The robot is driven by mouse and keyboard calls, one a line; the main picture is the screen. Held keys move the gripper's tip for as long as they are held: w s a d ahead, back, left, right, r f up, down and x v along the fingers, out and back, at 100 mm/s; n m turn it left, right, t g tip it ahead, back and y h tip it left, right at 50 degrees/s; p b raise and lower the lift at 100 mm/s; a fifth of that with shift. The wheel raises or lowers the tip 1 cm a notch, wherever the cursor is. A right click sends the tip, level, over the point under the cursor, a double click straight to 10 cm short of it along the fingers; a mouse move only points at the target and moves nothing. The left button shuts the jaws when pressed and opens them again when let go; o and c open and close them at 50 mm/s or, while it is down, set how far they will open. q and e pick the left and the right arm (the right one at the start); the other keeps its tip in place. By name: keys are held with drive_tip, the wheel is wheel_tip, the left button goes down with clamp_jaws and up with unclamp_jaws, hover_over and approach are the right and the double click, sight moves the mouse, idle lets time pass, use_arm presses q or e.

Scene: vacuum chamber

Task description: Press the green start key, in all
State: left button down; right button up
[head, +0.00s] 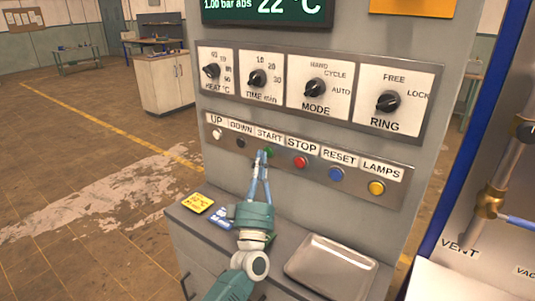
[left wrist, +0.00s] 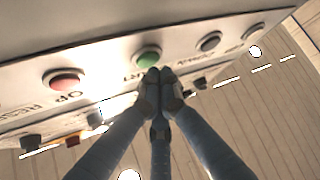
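The green start key (head: 269,151) sits under the START label in the key row of the grey control panel. It also shows in the left wrist view (left wrist: 148,57), just beyond my fingertips. My left gripper (head: 261,154) is shut with nothing between its fingers. Its tips are at the green key in the head view and partly cover it. In the left wrist view the fingertips (left wrist: 158,76) meet just below the key; I cannot tell whether they touch it. My right gripper is not in view.
The red STOP key (head: 300,161) is right of the green one, the black DOWN key (head: 240,142) left. A blue RESET key (head: 336,174) and yellow LAMPS key (head: 376,187) follow. Below, a metal tray (head: 331,265) and a yellow card (head: 197,203) lie on a ledge.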

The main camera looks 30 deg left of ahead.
use_arm(q)
drive_tip(key=shift+w, duration=0.6)
idle(0.6)
drive_tip(key=shift+s, duration=0.85)
drive_tip(key=s+p, duration=0.2)
drive_tip(key=s, duration=0.3)
drive_tip(key=shift+a+p, duration=0.2)
drive_tip(key=shift+p, duration=0.1)
idle(0.8)
